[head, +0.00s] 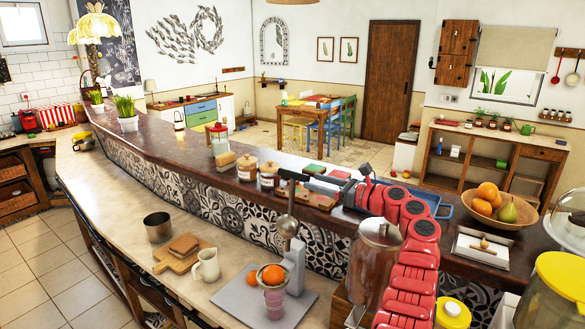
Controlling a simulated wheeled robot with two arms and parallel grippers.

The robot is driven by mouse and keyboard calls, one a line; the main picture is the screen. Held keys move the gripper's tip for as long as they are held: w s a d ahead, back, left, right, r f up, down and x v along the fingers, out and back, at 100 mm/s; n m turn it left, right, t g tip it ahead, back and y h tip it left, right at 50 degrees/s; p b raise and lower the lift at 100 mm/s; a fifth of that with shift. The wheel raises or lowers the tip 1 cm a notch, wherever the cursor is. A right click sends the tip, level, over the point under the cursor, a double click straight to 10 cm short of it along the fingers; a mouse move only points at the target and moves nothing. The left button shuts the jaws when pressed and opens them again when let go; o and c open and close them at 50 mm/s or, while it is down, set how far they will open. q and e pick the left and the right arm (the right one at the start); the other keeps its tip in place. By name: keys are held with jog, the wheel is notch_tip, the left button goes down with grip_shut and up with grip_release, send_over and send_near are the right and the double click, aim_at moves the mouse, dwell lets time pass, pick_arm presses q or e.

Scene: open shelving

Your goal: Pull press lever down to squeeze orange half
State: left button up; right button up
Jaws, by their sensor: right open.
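The grey citrus press (294,265) stands on a flat grey base on the lower counter. Its lever (291,198) points up, with a rounded press head (287,227) below it. The orange half (273,275) sits at the top of a pinkish cup (274,299) in front of the press. The press head is raised, apart from the orange. My right gripper (291,181) reaches in from the right on a red arm. It is open beside the upper end of the lever; I cannot tell whether it touches. My left gripper is out of view.
A white pitcher (207,265), a board with bread (183,246) and a metal pot (158,227) stand left of the press. A glass dispenser (373,262) stands to its right, partly behind my arm. Jars (268,176) line the raised counter behind.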

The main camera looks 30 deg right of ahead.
aim_at(296, 176)
jog(key=p+x, duration=0.2)
jog(key=x, duration=0.4)
jog(key=shift+w+r+p, duration=0.15)
jog(key=shift+r+p, duration=0.05)
jog(key=shift+p, duration=0.1)
jog(key=shift+w, duration=0.4)
jog(key=shift+w+a+f, duration=0.3)
jog(key=shift+w+a, duration=0.2)
jog(key=shift+w, duration=0.35)
grip_shut()
